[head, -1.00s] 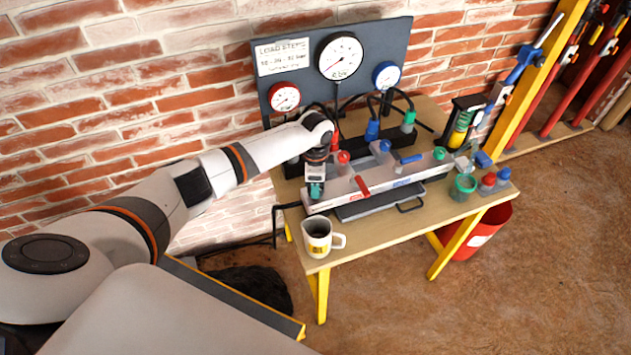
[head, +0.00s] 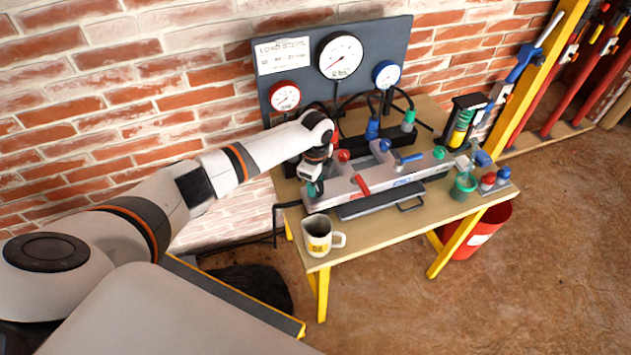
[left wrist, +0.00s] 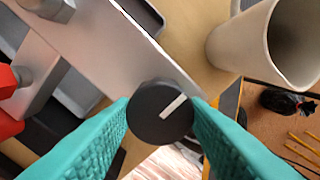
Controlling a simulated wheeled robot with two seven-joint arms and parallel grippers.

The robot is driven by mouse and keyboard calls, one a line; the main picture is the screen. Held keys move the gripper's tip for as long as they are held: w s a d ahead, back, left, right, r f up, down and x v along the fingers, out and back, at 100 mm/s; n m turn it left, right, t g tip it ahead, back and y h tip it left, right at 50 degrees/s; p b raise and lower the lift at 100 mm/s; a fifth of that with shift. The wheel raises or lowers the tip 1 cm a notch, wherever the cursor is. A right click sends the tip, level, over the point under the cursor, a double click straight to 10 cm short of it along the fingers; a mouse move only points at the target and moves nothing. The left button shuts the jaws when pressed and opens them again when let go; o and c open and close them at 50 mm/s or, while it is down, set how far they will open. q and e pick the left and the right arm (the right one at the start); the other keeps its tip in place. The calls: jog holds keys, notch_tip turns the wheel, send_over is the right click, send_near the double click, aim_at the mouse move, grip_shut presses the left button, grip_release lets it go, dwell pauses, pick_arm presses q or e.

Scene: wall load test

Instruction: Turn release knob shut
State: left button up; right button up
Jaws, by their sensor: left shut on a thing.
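The release knob (left wrist: 158,112) is a round black knob with a white pointer line, at the left end of the grey manifold block (head: 335,190). In the left wrist view it sits between the two teal fingers of my left gripper (left wrist: 160,122), which is shut on it. The white line slants from lower left to upper right. In the head view my left gripper (head: 315,187) is over the block's left end and hides the knob. My right gripper is in neither view.
A white mug (head: 318,236) stands close in front of the knob's end of the block. A red lever (head: 362,184) and a blue lever (head: 410,158) lie on the block. A gauge panel (head: 350,60) stands behind. A green cup (head: 464,186) is at the right.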

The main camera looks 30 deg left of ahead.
pick_arm(q)
jog(key=shift+w+r, duration=0.1)
jog(key=o, duration=1)
notch_tip(320, 180, up, 12)
jog(key=shift+b, duration=1.25)
jog(key=shift+d, duration=0.1)
